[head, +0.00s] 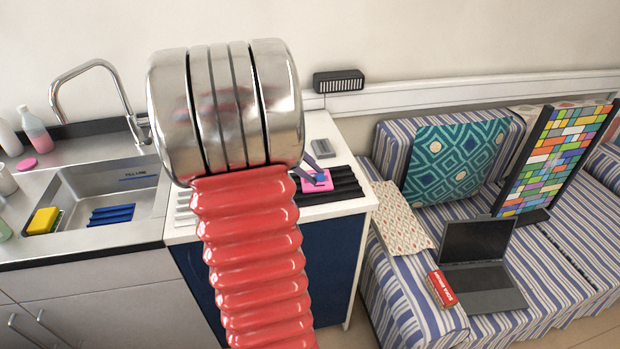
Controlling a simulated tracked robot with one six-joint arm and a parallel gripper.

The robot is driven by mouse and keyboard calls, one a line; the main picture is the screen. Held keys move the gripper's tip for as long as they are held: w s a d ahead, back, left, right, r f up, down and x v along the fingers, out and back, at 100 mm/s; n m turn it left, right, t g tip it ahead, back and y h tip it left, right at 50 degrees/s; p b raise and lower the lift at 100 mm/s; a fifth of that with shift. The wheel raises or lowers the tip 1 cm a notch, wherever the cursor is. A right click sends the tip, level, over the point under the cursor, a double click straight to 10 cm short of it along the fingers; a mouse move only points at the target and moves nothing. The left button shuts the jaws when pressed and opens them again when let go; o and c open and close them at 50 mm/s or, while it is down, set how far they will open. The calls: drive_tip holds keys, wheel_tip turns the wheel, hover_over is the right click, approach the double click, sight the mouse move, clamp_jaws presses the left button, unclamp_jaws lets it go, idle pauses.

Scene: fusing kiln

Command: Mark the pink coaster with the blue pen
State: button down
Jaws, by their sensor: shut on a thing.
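The pink coaster (328,186) lies on the black ribbed mat on the white counter, just right of my large silver arm joint. The tips of my gripper (313,175) show as dark grey fingers over the coaster. They are shut on a small blue thing, seemingly the blue pen (320,178), at the coaster's upper middle. The arm hides the rest of my gripper and the coaster's left side. I cannot tell whether the pen touches the coaster, and no mark is clear at this size.
The black ribbed mat (345,184) is on the counter, with a small grey box (322,148) behind. A sink (75,195) with a yellow sponge (43,221) is left.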

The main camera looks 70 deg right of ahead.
drive_tip(key=shift+r, duration=1.75)
drive_tip(key=w+a+f+n+t+h, duration=0.1)
drive_tip(key=w+a+n, duration=0.3)
drive_tip(key=w, duration=0.6)
drive_tip(key=w+a+f+n+t+h, duration=0.2)
drive_tip(key=w+a+n+t, duration=0.2)
drive_tip(key=w, duration=0.6)
drive_tip(key=w+a+f+n+t+h, duration=0.2)
drive_tip(key=w+a+n, duration=0.3)
drive_tip(key=w, duration=0.5)
drive_tip(key=shift+w+f+n+t, duration=0.3)
drive_tip(key=shift+n+t, duration=0.3)
drive_tip(key=shift+n, duration=0.1)
drive_tip(key=w+a+f+n+t+y, duration=0.1)
drive_tip(key=w+a+n, duration=0.3)
drive_tip(key=a, duration=0.7)
drive_tip(key=w+a+f+n+t+y, duration=0.2)
drive_tip(key=w+a+n+t, duration=0.1)
drive_tip(key=a, duration=0.9)
drive_tip(key=w+a+f+n+t+y, duration=0.2)
drive_tip(key=w+a+n, duration=0.3)
drive_tip(key=a, duration=0.6)
drive_tip(key=shift+w+a+n+t+y, duration=0.3)
drive_tip(key=shift+n+t, duration=0.3)
drive_tip(key=shift+n, duration=0.4)
drive_tip(key=shift+d, duration=0.1)
